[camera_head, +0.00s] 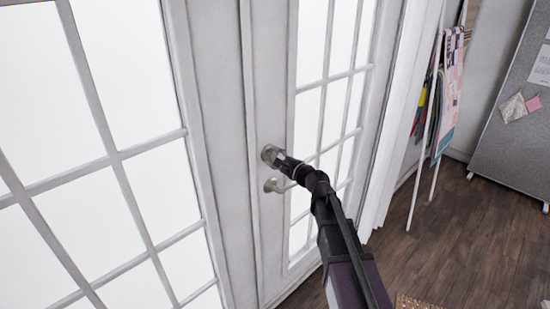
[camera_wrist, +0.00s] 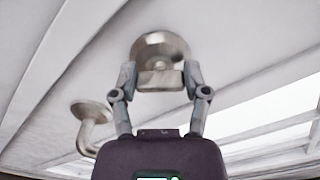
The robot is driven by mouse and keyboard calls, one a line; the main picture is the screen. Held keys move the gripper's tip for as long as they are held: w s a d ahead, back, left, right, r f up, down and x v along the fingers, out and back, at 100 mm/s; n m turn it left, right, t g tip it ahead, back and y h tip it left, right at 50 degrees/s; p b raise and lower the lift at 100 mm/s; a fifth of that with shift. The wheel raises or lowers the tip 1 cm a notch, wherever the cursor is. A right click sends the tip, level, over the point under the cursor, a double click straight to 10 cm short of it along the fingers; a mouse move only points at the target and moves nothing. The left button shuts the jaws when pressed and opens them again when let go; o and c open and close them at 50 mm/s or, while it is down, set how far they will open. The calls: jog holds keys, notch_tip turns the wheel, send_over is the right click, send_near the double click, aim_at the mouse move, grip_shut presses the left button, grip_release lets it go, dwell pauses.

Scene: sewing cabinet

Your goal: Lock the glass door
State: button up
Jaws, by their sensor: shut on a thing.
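The white glass door (camera_head: 268,220) fills the middle of the head view, with panes in a grid. On its left edge is a round metal lock (camera_head: 270,154) with a thumb-turn, above a metal lever handle (camera_head: 276,185). In the wrist view the lock's thumb-turn (camera_wrist: 160,80) sits between my two fingers, under its round plate (camera_wrist: 160,47). My gripper (camera_wrist: 159,79) is shut on the thumb-turn. In the head view my gripper (camera_head: 281,158) reaches the lock and hides part of it. The lever handle (camera_wrist: 92,118) is to the left in the wrist view, clear of my fingers.
A second glass door panel (camera_head: 110,160) stands on the left. White curtains (camera_head: 408,110) hang right of the door. A rack with hanging fabrics (camera_head: 450,85) and a grey pinboard (camera_head: 515,135) stand at the right. The wooden floor (camera_head: 440,245) between them is open.

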jog(key=n, duration=0.7)
jog(key=shift+s+f, duration=0.1)
dwell(0.5)
jog(key=o, duration=1.2)
jog(key=shift+a, duration=0.1)
jog(key=shift+c, duration=0.2)
jog(key=v, duration=1.2)
